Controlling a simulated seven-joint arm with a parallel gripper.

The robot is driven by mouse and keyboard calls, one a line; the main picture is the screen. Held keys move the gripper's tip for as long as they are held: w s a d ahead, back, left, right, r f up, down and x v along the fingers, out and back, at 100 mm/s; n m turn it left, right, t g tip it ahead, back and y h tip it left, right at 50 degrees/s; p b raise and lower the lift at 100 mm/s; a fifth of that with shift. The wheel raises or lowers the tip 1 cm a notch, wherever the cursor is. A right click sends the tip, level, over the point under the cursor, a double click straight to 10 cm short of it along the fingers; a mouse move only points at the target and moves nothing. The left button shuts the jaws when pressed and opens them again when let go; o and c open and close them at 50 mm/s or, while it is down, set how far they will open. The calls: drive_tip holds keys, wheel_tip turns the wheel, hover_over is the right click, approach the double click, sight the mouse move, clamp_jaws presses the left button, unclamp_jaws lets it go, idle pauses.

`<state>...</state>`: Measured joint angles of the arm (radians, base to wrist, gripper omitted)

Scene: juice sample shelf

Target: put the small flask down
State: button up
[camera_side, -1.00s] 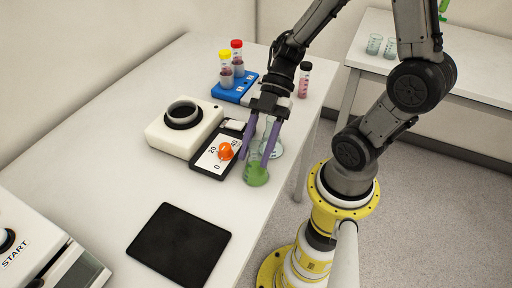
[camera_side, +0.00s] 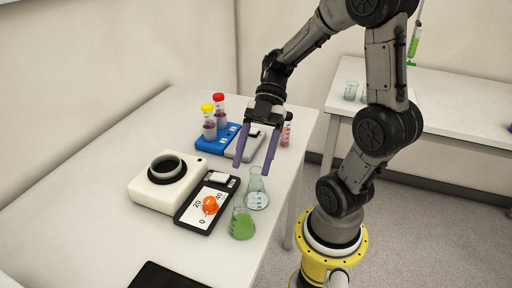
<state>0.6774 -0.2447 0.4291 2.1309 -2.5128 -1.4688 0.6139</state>
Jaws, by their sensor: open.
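A small flask with green liquid (camera_side: 242,226) stands upright on the white table (camera_side: 110,135), near its right edge. A second, clear flask (camera_side: 257,196) stands just behind it. My gripper (camera_side: 253,170) is open and empty. Its two purple fingers point down, above and behind the green flask and apart from it. The fingertips are near the top of the clear flask in the picture; I cannot tell how far apart they are in depth.
A blue rack (camera_side: 215,143) with red- and yellow-capped tubes stands behind. A black pad (camera_side: 165,277) lies in front.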

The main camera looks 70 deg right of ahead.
drive_tip(key=shift+v, duration=1)
drive_tip(key=shift+w+d+r, duration=0.15)
drive_tip(key=shift+w, duration=0.05)
drive_tip(key=w+r+t+h, duration=0.2)
drive_tip(key=w+t, duration=0.3)
drive_tip(key=w, duration=0.4)
drive_tip(key=w+d+r+m+t+h, duration=0.5)
drive_tip(key=w+r+m+t+h, duration=0.3)
drive_tip(key=r, duration=0.4)
drive_tip(key=s+d+f+m+g+h, duration=0.1)
drive_tip(key=s+d+f+m+h, duration=0.25)
drive_tip(key=s+m, duration=0.35)
drive_tip(key=s+a+f+m+g+y, duration=0.3)
drive_tip(key=s+a+f+g, duration=0.3)
drive_tip(key=s, duration=0.7)
drive_tip(key=a+f, duration=0.2)
drive_tip(key=a, duration=0.1)
drive_tip(key=shift+s+a+f+y, duration=0.2)
drive_tip(key=shift+s+a+y, duration=0.05)
drive_tip(key=shift+s+y, duration=0.1)
